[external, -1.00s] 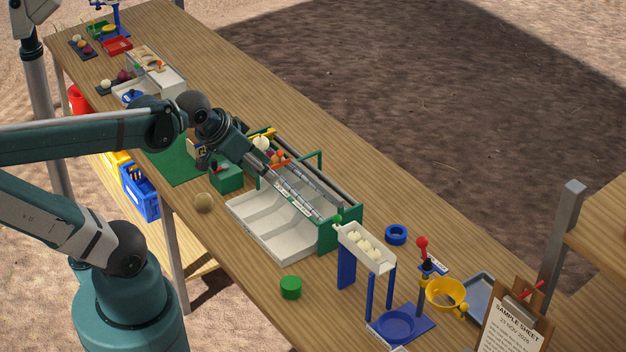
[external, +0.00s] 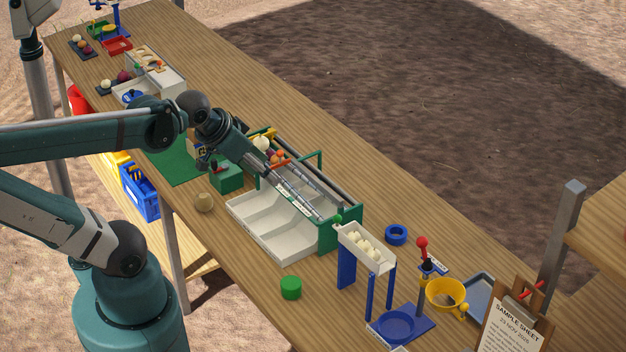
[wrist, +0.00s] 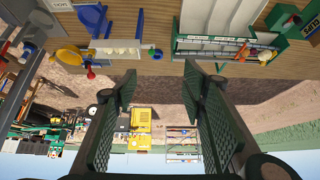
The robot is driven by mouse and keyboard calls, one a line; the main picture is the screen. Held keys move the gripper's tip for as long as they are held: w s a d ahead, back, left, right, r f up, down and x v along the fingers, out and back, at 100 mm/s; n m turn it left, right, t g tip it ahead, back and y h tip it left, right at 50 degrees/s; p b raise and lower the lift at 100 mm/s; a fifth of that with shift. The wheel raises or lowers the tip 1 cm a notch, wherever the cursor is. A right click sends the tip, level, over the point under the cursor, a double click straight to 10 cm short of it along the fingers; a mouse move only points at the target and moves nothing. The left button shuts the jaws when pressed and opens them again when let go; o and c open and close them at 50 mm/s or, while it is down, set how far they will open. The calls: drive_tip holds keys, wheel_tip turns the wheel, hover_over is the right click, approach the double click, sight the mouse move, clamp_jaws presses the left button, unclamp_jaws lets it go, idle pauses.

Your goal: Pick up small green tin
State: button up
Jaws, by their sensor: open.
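The small green tin (external: 291,288) stands upright on the bare wooden table, in front of the white divided tray and left of the blue-legged stand. Nothing touches it. I cannot make it out in the wrist view. My gripper (wrist: 158,86) is open and empty in the wrist view, its two green-padded fingers wide apart. Beyond them are the table's edge and the ground, upside down. In the external view my wrist is above the far part of the green-framed rack, well away from the tin; the fingers are hard to make out there.
The white divided tray (external: 262,223) and green-framed rack (external: 341,229) lie between my wrist and the tin. A blue-legged stand (external: 346,268), blue ring (external: 396,235) and yellow cup (external: 445,294) are to the right. Bare table surrounds the tin.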

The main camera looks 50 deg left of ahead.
drive_tip(key=shift+o, duration=1.3)
drive_tip(key=m+g+b, duration=0.7)
drive_tip(key=m+b, duration=0.8)
drive_tip(key=m, duration=0.1)
hover_over(292, 283)
wheel_tip(292, 283, down, 34)
drive_tip(key=shift+w+a+f, duration=0.1)
drive_tip(key=shift+w+f, duration=0.05)
drive_tip(key=shift+f, duration=0.1)
drive_tip(key=shift+f+m, duration=0.3)
drive_tip(key=shift+f, duration=0.2)
drive_tip(key=shift+f+b, duration=0.45)
drive_tip(key=shift+f, duration=0.85)
